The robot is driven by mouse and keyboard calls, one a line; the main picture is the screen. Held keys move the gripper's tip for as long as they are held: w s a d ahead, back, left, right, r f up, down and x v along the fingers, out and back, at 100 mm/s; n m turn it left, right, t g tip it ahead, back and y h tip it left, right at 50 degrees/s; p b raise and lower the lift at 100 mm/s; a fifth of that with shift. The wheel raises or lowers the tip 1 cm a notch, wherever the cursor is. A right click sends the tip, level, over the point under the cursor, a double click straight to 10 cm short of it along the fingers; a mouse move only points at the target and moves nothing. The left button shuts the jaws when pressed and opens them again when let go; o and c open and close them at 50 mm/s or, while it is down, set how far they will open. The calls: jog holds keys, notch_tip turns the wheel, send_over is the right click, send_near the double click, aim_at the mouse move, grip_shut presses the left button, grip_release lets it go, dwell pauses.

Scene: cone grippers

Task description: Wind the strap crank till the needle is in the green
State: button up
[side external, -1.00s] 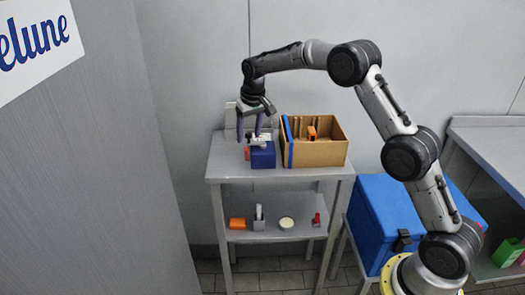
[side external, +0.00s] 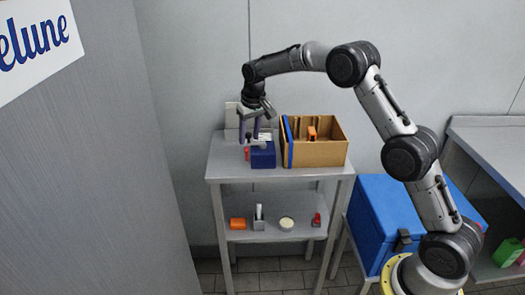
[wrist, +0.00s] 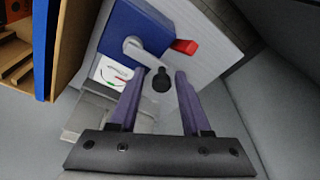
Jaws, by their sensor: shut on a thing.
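The strap winder is a blue box (side external: 262,158) on the grey table's top; it also shows in the wrist view (wrist: 138,28). Its grey crank arm (wrist: 143,54) ends in a black knob (wrist: 161,79). A white gauge (wrist: 112,72) with red and green marks sits beside the crank; its needle is too small to read. A red lever (wrist: 185,46) sticks out of the box's side. My gripper (side external: 250,138) points down over the winder. Its purple fingers (wrist: 159,74) stand on either side of the knob and are shut on it.
An open cardboard box (side external: 320,152) with dividers and an orange item stands close to the right of the winder. Several small objects lie on the lower shelf (side external: 275,234). A blue cooler (side external: 385,215) stands at the right.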

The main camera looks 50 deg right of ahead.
jog(key=shift+o, duration=0.2)
jog(key=shift+s+a+f, duration=0.15)
jog(key=shift+a+f, duration=0.05)
jog(key=shift+w+d, duration=0.45)
jog(key=shift+d, duration=0.2)
jog(key=c, duration=0.3)
jog(key=o, duration=0.3)
jog(key=shift+w+d+r, duration=0.15)
jog(key=shift+d, duration=0.45)
jog(key=shift+w+d+r, duration=0.1)
jog(key=shift+d, duration=0.7)
jog(key=c, duration=0.4)
jog(key=shift+o, duration=0.2)
jog(key=shift+s+d+f, duration=0.15)
jog(key=shift+d, duration=0.65)
jog(key=shift+s+d, duration=0.5)
jog(key=shift+d, duration=0.1)
jog(key=shift+w+a, duration=0.15)
jog(key=o, duration=0.9)
jog(key=shift+o, duration=0.2)
